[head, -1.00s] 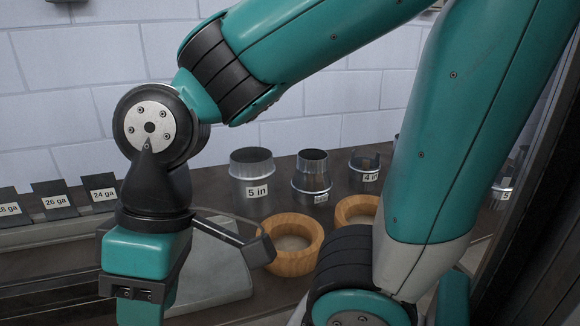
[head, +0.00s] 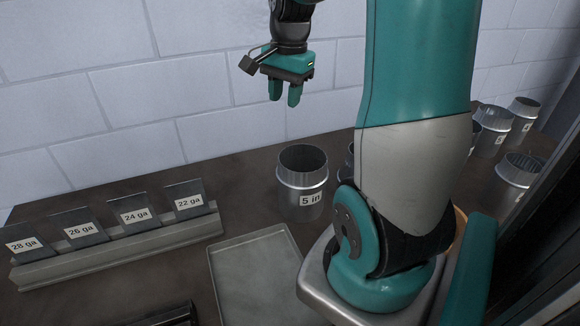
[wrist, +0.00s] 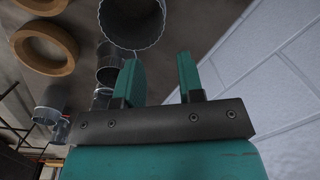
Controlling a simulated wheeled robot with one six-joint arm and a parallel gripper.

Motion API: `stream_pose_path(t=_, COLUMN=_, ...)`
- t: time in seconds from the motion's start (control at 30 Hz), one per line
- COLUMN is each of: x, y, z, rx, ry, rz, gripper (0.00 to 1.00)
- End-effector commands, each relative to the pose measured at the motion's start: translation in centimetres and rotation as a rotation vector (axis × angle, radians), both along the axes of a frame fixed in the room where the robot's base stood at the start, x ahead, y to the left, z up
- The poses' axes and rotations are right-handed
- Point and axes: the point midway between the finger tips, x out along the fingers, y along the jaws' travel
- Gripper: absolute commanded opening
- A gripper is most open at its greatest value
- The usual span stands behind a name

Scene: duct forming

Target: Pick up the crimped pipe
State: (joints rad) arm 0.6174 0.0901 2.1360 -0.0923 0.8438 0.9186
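A metal pipe labelled "5 in" (head: 302,182) stands upright on the brown counter, open end up. In the wrist view a large open pipe end (wrist: 133,42) with a slightly uneven rim lies beyond my fingers, probably this same pipe. Another short pipe (head: 518,180) at the far right has a rough-looking rim; I cannot tell for sure which pipe is crimped. My gripper (head: 285,97) hangs fingers down, well above the "5 in" pipe and toward the wall. It also shows in the wrist view (wrist: 157,68), fingers apart with nothing between them.
Several other pipes (head: 490,130) stand at the right, some hidden behind my arm. A grey tray (head: 232,290) lies in front. A rack (head: 125,248) of gauge-labelled plates is at left. Two wooden rings (wrist: 43,66) show in the wrist view. A block wall (head: 180,75) closes the back.

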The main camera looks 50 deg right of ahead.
Motion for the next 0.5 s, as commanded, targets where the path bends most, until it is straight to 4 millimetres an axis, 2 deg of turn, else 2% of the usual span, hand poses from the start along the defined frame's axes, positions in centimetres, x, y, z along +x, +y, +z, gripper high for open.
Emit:
stream_pose_path(t=0.07, x=-0.3, y=-0.9, z=-0.5, rx=0.002, ry=0.008, rz=-0.042, gripper=0.35)
stream_pose_path(t=0.17, x=-0.4, y=-1.2, z=-2.3, rx=0.003, ry=0.011, rz=-0.054, gripper=0.35)
stream_pose_path(t=0.5, x=0.0, y=-1.5, z=-9.8, rx=0.003, ry=0.01, rz=-0.057, gripper=0.35)
